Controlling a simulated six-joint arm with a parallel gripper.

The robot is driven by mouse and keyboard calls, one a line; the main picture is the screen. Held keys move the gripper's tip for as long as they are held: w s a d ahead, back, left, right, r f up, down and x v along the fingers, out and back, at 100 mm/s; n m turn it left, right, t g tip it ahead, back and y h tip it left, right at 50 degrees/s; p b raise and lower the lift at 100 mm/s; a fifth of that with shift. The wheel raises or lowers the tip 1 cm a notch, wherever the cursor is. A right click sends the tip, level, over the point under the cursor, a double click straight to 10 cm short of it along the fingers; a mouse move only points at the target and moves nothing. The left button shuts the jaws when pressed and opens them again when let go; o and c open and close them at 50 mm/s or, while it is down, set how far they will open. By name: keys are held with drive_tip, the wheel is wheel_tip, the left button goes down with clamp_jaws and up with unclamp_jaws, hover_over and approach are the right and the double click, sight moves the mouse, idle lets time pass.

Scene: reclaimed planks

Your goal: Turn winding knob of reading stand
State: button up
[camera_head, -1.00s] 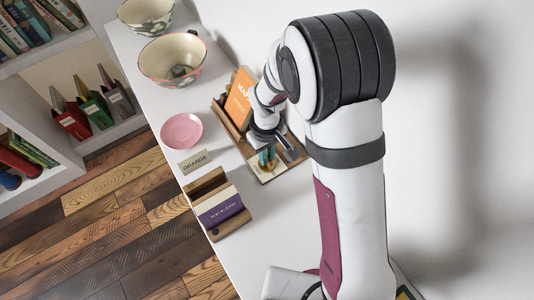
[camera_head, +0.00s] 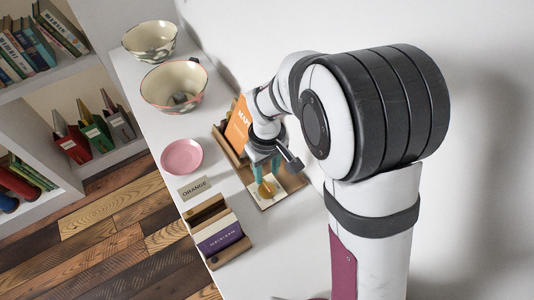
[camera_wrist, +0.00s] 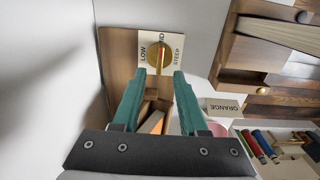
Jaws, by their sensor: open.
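The reading stand (camera_head: 229,148) is wooden and holds an orange book (camera_head: 239,126) in the head view. Its winding knob (camera_wrist: 158,58) is a round brass disc with a red-tipped pointer, on a pale dial plate (camera_wrist: 177,38) marked LOW, a partly hidden middle word, and STEEP. The pointer lies toward the middle word. My gripper (camera_wrist: 160,73) is open, its teal fingers apart on either side of the knob's near edge in the wrist view. In the head view the gripper (camera_head: 264,172) is over the plate, with the knob (camera_head: 266,189) just below the fingertips. Contact cannot be told.
An ORANGE sign (camera_head: 195,188), a pink plate (camera_head: 181,157) and a wooden holder with books (camera_head: 217,235) stand left of the stand. Two bowls (camera_head: 174,86) are farther back. A white wall rises to the right; the counter drops to a plank floor (camera_head: 120,220) at left.

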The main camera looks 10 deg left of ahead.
sight(267, 185)
wheel_tip(267, 185, up, 10)
idle(0.4)
